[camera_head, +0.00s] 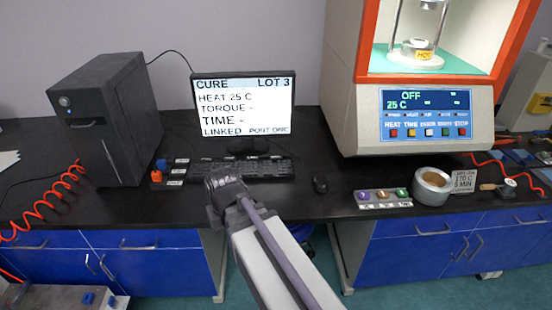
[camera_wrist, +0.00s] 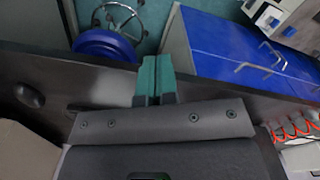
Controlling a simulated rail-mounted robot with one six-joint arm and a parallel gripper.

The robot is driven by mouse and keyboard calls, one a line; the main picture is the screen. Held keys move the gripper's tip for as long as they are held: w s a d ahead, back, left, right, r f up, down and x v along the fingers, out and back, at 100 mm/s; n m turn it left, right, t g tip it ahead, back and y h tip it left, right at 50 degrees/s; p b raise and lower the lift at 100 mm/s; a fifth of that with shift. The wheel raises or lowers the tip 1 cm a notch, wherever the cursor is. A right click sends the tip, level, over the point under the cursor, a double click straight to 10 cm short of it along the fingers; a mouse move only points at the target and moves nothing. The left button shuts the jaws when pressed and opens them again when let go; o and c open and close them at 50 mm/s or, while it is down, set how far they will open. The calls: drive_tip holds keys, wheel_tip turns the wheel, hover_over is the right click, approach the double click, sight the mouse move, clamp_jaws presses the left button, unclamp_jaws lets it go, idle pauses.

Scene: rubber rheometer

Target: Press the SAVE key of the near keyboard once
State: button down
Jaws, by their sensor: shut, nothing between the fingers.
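A dark keyboard (camera_head: 262,169) lies on the black bench in front of the monitor. No SAVE label can be read on it. Left of it, a small key block (camera_head: 158,183) carries red and blue keys with white labels too small to read. My gripper is at the end of my arm over the keyboard's left front; its fingers are hidden in the head view. In the wrist view my gripper (camera_wrist: 152,78) is shut, its green fingertips together and empty, over the bench near its front edge. I cannot tell whether it touches anything.
The monitor (camera_head: 244,108) stands behind the keyboard; a black computer tower (camera_head: 105,120) stands left. A mouse (camera_head: 320,184), a pad with coloured buttons (camera_head: 383,205), a tape roll (camera_head: 432,186) and the rheometer (camera_head: 358,130) are to the right. Blue drawers (camera_head: 430,242) are below.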

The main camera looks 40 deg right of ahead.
drive_tip(key=w+d+m+t+y, duration=0.1)
drive_tip(key=w+d+m+t, duration=0.25)
drive_tip(key=w+d, duration=1.2)
wheel_tip(320, 180, up, 4)
drive_tip(key=m+t+b, duration=0.1)
drive_tip(key=m+t, duration=0.3)
drive_tip(key=t, duration=0.2)
hover_over(277, 157)
drive_tip(key=shift+d+f+n+h, duration=0.1)
drive_tip(key=shift+d+n+h, duration=0.05)
drive_tip(key=shift+n+h, duration=0.15)
wheel_tip(277, 157, down, 9)
drive_tip(key=b, duration=0.9)
drive_tip(key=shift+f+b, duration=0.35)
drive_tip(key=shift+b, duration=0.1)
